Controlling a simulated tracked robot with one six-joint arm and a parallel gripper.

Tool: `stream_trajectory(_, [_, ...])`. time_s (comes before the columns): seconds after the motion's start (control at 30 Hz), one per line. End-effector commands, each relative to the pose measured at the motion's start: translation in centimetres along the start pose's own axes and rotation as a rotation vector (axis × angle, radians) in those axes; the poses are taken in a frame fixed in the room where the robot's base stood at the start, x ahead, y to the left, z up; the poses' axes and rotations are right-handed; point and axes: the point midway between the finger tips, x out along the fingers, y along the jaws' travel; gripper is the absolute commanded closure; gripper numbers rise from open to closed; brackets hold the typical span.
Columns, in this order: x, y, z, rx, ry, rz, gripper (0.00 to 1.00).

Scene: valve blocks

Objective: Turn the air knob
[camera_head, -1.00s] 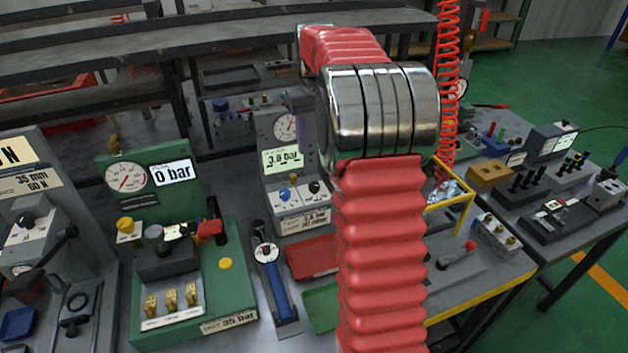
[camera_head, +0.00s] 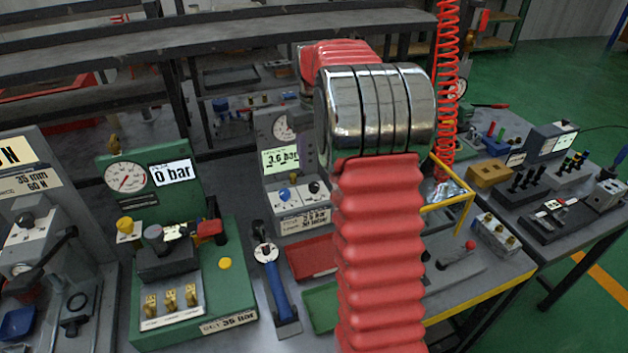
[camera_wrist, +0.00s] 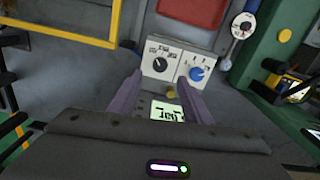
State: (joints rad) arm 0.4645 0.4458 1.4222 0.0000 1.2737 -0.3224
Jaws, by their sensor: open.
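The grey air block (camera_head: 258,146) stands in the middle of the bench, with a round gauge and a display that seems to read 3.6 bar. On its sloped front are a blue knob (camera_head: 284,194) and a black knob (camera_head: 314,187). In the wrist view the black knob (camera_wrist: 160,64) sits on a marked white plate, and the blue knob (camera_wrist: 197,73) is to its right. I cannot tell which is the air knob. My gripper (camera_wrist: 159,79) is open and empty, its purple-grey fingertips short of the knob panel.
A green block (camera_head: 235,290) with a red lever and gauge stands to the left. A blue-handled tool (camera_head: 277,285) and red tray (camera_head: 312,257) lie in front. A yellow frame (camera_head: 468,212) and a red coiled hose (camera_head: 449,80) are to the right.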

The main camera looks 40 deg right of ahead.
Motion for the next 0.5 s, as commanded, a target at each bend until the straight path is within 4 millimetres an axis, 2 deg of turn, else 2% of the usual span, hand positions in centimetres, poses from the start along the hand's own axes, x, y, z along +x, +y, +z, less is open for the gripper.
stream_trajectory(0.3, [5.1, 0.0, 0.1, 0.000, -0.004, -0.001, 0.55])
stream_trajectory(0.5, [7.7, 0.0, 0.1, 0.000, -0.003, -0.001, 0.55])
